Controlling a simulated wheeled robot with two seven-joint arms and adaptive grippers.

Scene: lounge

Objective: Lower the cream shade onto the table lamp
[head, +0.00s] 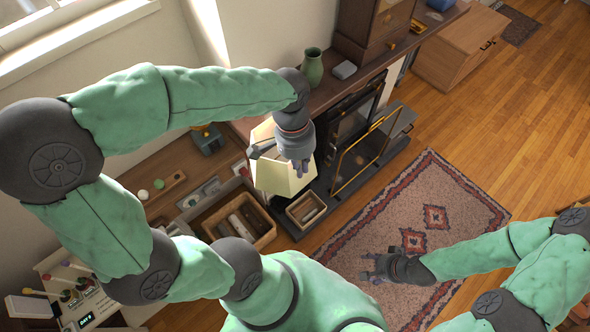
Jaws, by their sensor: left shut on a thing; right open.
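The cream shade (276,181) is a faceted, pale yellow-cream piece beside the wooden cabinet, near the middle of the head view. My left gripper (300,168) is shut on the shade from above and hides part of its top and right side. I cannot make out the table lamp's base; it may be hidden beneath the shade. I cannot tell whether the shade touches anything below it. My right gripper (368,267) is open and empty, over the patterned rug, well apart from the shade.
A basket of logs (244,222) and a small wooden box (306,209) stand just below the shade. A fireplace screen (358,158) stands close on its right. A green vase (312,66) is on the mantel behind my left wrist. The rug (440,190) is mostly clear.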

